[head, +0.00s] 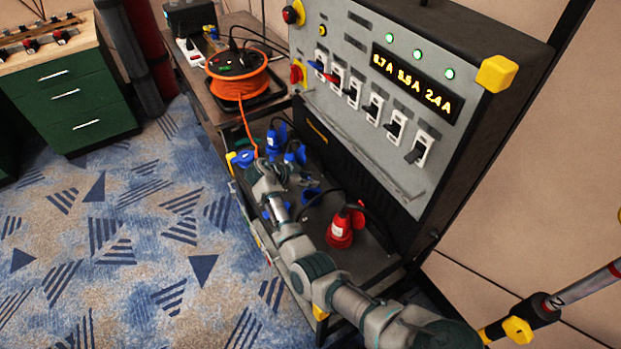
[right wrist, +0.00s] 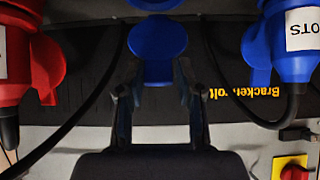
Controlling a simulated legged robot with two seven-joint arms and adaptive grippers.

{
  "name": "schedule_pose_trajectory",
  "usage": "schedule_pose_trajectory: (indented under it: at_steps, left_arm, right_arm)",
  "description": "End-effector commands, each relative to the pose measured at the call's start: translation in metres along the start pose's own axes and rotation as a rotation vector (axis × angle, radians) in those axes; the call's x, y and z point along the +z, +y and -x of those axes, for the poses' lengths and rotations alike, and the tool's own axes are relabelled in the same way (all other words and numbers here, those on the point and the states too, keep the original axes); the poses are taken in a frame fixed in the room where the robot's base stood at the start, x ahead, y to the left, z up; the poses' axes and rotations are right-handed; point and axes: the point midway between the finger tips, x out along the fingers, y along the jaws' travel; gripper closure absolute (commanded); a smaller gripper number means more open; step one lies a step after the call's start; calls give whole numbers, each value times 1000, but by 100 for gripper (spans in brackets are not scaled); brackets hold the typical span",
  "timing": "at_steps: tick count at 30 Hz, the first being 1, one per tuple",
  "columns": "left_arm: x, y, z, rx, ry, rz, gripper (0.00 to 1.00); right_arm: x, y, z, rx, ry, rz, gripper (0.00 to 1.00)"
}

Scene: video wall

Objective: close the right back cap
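In the right wrist view a round blue cap (right wrist: 158,38) with a tab at its lower edge lies between and just beyond the fingertips of my right gripper (right wrist: 158,82). The fingers stand apart on both sides of the tab; I cannot tell whether they touch it. In the head view my right arm reaches from the lower right to the blue connectors, and the gripper (head: 285,172) is small and partly merged with them. A blue cap (head: 245,158) shows at the left edge of the shelf. I cannot tell which is the right back cap. My left gripper is not in view.
A red plug (head: 341,228) stands on the shelf beside my arm; a blue plug (right wrist: 292,45) hangs at the right in the wrist view. Dark cables run close by. A grey switch panel (head: 350,110) rises behind; an orange cable reel (head: 238,75) sits further back.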

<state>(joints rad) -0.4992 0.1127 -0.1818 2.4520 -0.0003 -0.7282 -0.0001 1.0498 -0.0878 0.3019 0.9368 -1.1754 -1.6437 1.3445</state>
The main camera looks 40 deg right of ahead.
Motion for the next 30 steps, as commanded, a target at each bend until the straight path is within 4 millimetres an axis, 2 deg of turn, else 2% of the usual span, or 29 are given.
schedule_pose_trajectory:
  at_steps: [10,14,24,30]
  left_arm:
    - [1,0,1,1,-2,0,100]
    - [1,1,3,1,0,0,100]
    - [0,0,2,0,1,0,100]
    - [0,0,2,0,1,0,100]
  right_arm:
    - [-3,1,-1,3,5,-3,46]
    - [-3,1,9,2,6,-4,46]
    - [-1,-1,81,0,4,-3,46]
    - [0,-1,110,3,5,0,46]
